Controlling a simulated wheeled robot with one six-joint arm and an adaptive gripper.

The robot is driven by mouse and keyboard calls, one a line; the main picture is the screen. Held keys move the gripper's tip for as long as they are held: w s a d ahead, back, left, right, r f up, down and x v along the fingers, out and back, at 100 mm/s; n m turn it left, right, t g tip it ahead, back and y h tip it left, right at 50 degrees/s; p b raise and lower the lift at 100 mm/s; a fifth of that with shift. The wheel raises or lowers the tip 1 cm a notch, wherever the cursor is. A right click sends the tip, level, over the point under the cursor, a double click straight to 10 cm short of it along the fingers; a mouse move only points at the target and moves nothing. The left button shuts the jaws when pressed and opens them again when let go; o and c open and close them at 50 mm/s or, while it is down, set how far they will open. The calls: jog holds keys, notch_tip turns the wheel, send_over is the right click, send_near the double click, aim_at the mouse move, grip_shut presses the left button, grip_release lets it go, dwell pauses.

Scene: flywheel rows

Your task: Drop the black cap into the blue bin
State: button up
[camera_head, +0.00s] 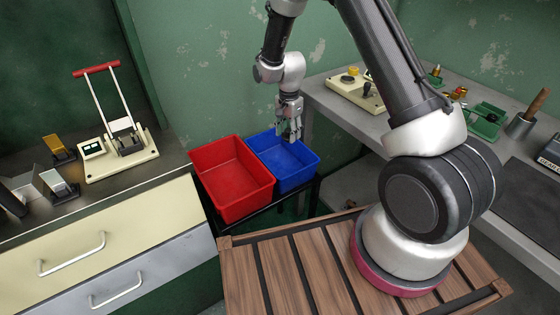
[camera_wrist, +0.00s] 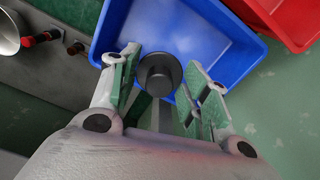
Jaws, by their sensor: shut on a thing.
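The black cap (camera_wrist: 158,72) is round and dark, and it sits between the fingers of my gripper (camera_wrist: 166,80) in the wrist view. My gripper is shut on it. In the head view, my gripper (camera_head: 291,131) points down over the far part of the blue bin (camera_head: 297,183). The cap cannot be made out in that view. The visible part of the blue bin's floor looks empty.
A red bin (camera_head: 235,207) stands directly left of the blue bin, and its visible inside is empty. A bench with a lever press (camera_head: 118,140) is at left. A grey worktable (camera_head: 336,104) with small parts is at right.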

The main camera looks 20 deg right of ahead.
jog(key=shift+w+a+f, duration=0.15)
jog(key=shift+w+f, duration=0.2)
jog(key=shift+w, duration=0.2)
jog(key=shift+w+a+f, duration=0.1)
jog(key=shift+w+f, duration=0.2)
jog(key=shift+w, duration=0.2)
jog(key=shift+w+f, duration=0.1)
jog(key=shift+f, duration=2.75)
jog(key=o, duration=1.2)
jog(key=shift+c, duration=0.2)
notch_tip(320, 180, up, 12)
